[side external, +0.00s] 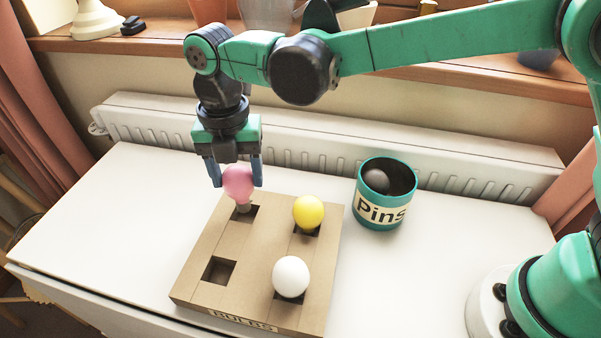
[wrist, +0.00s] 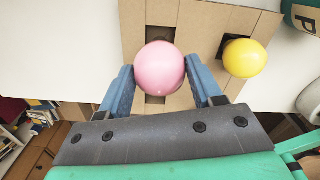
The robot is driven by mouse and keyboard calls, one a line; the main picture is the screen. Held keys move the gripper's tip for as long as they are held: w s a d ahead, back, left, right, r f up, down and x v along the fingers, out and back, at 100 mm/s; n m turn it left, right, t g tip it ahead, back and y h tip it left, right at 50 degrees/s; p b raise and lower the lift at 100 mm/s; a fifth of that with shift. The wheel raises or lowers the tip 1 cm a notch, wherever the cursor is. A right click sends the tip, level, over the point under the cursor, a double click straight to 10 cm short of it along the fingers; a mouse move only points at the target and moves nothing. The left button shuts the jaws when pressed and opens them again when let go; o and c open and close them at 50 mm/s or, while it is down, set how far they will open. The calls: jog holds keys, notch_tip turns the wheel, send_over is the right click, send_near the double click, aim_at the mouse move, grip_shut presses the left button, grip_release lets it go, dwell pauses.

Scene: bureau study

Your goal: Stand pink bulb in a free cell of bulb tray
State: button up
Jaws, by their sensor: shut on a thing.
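The pink bulb (side external: 238,182) is held upright, base down, between the fingers of my gripper (side external: 236,178). Its base is over the far left cell of the cardboard bulb tray (side external: 255,258); I cannot tell whether it has entered the cell. In the wrist view the pink bulb (wrist: 159,69) sits between the blue fingers of my gripper (wrist: 160,80), with dark cell openings showing above and below it. The yellow bulb (side external: 308,211) stands in the far right cell and the white bulb (side external: 291,276) in the near right cell. The near left cell (side external: 218,270) is empty.
A teal tin labelled "Pins" (side external: 382,213) with a dark round thing in it stands right of the tray. The white radiator (side external: 330,140) runs behind the table. The white tabletop (side external: 110,230) is clear left of the tray.

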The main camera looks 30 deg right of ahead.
jog(key=shift+f, duration=1.8)
dwell(1.0)
jog(key=o, duration=1.1)
jog(key=shift+o, duration=0.2)
jog(key=shift+r, duration=3.45)
